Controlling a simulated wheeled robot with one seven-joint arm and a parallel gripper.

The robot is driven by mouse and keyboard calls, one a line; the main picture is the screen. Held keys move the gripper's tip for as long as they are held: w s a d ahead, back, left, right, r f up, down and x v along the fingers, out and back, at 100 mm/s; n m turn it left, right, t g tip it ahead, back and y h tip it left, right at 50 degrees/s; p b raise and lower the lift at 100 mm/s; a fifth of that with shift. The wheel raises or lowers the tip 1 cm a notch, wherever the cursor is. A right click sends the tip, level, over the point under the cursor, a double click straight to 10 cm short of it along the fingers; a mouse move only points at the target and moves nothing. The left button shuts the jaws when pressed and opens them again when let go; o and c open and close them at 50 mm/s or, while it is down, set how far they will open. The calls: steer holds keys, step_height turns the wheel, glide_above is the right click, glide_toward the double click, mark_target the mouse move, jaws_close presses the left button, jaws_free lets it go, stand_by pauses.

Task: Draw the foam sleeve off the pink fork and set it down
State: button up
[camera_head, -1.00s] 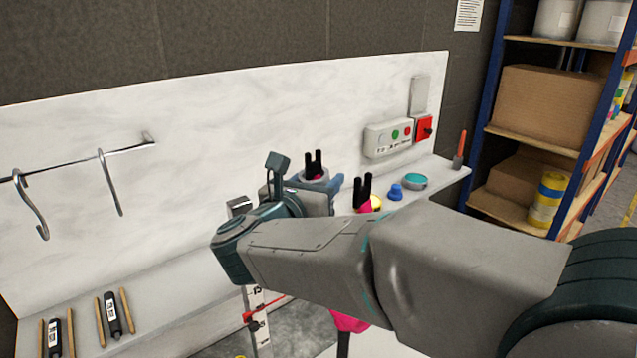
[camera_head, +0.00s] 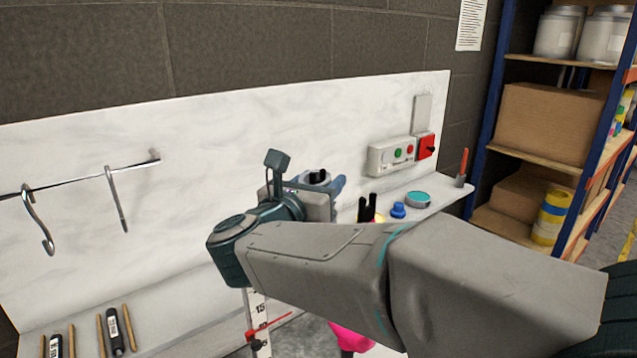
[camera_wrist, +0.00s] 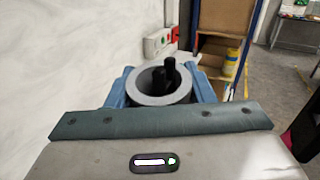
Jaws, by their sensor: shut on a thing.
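My gripper (camera_wrist: 160,82) is shut around the foam sleeve (camera_wrist: 145,99), a grey ring held between blue fingers in the wrist view. The sleeve's upper rim (camera_head: 309,177) also shows past my arm in the head view. A black forked tip (camera_wrist: 158,80) stands in the sleeve's opening and shows a little above its rim (camera_head: 318,176). A second black forked tip (camera_head: 367,209) stands to the right. A pink part of the fork (camera_head: 348,337) shows below my arm. My arm hides most of the fork, so I cannot see the sleeve's lower end.
A white ledge (camera_head: 438,196) along the wall holds a blue knob-like object (camera_head: 398,210), a teal-topped tin (camera_head: 418,200) and an orange-handled tool (camera_head: 463,167). Hooks (camera_head: 116,200) hang at left. Brush-like tools (camera_head: 115,330) lie lower left. A shelf rack (camera_head: 545,155) stands right.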

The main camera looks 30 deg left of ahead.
steer(key=shift+s+r+p, duration=0.15)
steer(key=shift+r+p, duration=0.1)
steer(key=shift+r, duration=1.05)
steer(key=shift+s+r+p, duration=0.1)
steer(key=shift+r+p, duration=0.15)
steer(key=shift+r, duration=1)
steer(key=shift+r, duration=0.1)
steer(key=r, duration=0.2)
steer(key=r+p, duration=0.1)
steer(key=shift+s+a+r, duration=0.1)
steer(key=shift+s+r, duration=0.1)
steer(key=shift+s, duration=0.05)
steer(key=shift+a+r+p, duration=0.1)
steer(key=shift+r+p, duration=0.5)
steer(key=shift+r, duration=1.35)
